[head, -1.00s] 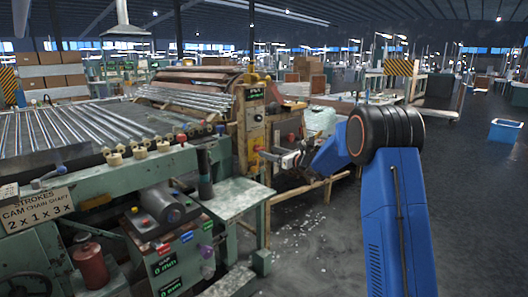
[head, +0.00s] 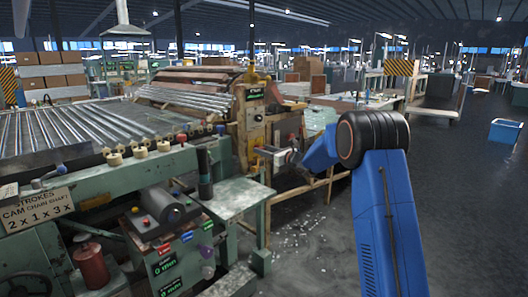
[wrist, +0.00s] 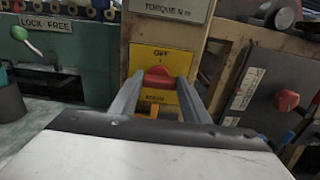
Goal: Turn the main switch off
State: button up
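In the wrist view my gripper (wrist: 157,88) has one finger on each side of the red knob. The fingers look apart, with the knob between them; I cannot tell whether they touch it. In the head view my gripper (head: 272,154) is in front of the wooden post at the machine's end, and the knob is too small to make out there.
A grey box with another red knob (wrist: 287,100) is right of the switch. A green-handled lever (wrist: 27,38) is at the left, by a LOCK FREE label (wrist: 46,22). A green side table (head: 232,195) stands below. The floor at the right is open.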

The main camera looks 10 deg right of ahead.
jog(key=shift+n, duration=0.3)
jog(key=shift+s+a+n, duration=0.1)
jog(key=shift+a+n, duration=0.05)
jog(key=shift+n, duration=4.15)
jog(key=shift+s+a+n, duration=0.1)
jog(key=shift+n, duration=4.2)
jog(key=shift+f, duration=0.1)
jog(key=o, duration=1)
jog(key=shift+o, duration=0.2)
